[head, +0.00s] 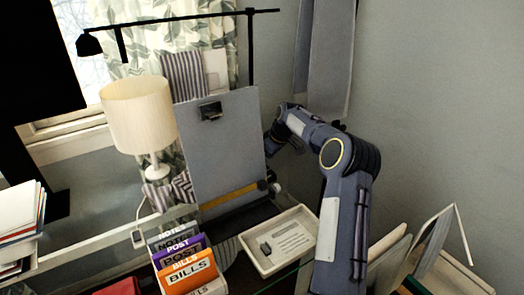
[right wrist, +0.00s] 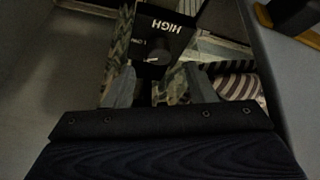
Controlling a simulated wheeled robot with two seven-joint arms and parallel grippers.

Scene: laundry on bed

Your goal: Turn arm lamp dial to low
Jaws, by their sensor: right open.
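The black arm lamp (head: 90,44) stands at the back in the head view, with a long horizontal bar and an upright pole. Its dial (right wrist: 158,52) shows in the right wrist view as a knob on a black box marked HIGH, with a second, partly readable label to its left. My right gripper (right wrist: 160,76) is open, its two fingers apart just below the knob in that picture. Contact with the knob cannot be told. In the head view my right arm reaches behind the grey clipboard, which hides the fingertips and the dial. My left gripper is not in view.
The grey clipboard (head: 222,150) stands upright close to my right forearm. A cream table lamp (head: 140,113) is left of it. In front are a file holder (head: 189,270) and a white tray (head: 295,218). Upright boards (head: 425,250) are at the right.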

